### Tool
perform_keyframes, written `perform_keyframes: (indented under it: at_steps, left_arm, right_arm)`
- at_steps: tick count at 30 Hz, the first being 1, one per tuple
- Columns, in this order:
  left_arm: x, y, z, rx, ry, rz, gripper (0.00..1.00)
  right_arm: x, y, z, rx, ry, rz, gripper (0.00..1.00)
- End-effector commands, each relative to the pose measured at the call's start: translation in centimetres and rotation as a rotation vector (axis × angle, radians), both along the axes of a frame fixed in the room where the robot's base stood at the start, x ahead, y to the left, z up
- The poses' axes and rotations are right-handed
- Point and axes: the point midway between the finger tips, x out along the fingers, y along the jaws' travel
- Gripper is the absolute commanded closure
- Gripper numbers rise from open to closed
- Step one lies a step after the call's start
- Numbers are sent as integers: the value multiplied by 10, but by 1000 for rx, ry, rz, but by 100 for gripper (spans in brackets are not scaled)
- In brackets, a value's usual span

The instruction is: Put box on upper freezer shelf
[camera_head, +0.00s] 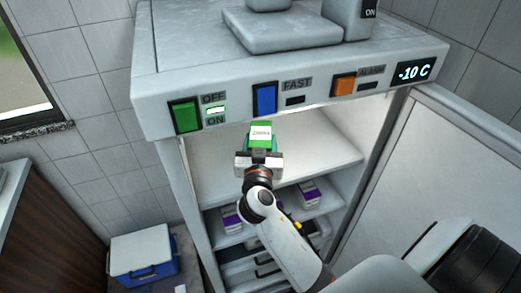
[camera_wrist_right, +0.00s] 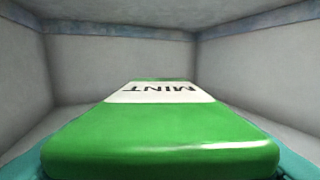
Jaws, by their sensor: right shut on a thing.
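A green box (camera_head: 261,137) with a white label is held by my right gripper (camera_head: 260,150) at the opening of the freezer. In the right wrist view the box (camera_wrist_right: 160,142) fills the lower middle, and its label reads MINT upside down. My right gripper is shut on the box; teal finger parts show at its sides. The upper freezer shelf (camera_head: 320,153) is a bare white surface under and around the box. I cannot tell whether the box touches the shelf. My left gripper is not in view.
A lower shelf (camera_head: 325,207) holds white and purple boxes (camera_head: 308,193). The freezer door (camera_head: 430,165) stands open at the right. The control panel (camera_head: 290,95) overhangs the opening. A blue and white cooler (camera_head: 143,255) stands on the floor at left.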

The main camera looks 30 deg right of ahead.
Motion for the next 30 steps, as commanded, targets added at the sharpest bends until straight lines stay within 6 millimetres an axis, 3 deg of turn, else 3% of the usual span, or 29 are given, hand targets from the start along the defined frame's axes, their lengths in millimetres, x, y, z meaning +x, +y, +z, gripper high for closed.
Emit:
perform_keyframes:
  at_steps: [7, 19, 20, 21, 23, 30]
  left_arm:
    - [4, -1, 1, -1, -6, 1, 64]
    - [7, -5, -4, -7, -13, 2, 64]
    - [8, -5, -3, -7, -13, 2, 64]
    - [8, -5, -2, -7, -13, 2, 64]
    - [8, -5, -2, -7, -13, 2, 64]
    - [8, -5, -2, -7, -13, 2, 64]
  right_arm:
    - [0, 0, -32, -4, 2, 2, 82]
    - [0, 0, -37, -1, -1, 2, 82]
    - [0, 0, -36, 0, 1, 2, 41]
    - [0, 0, -36, 0, 1, 2, 34]
    - [0, 0, -36, 0, 1, 2, 24]
    - [0, 0, -36, 0, 1, 2, 24]
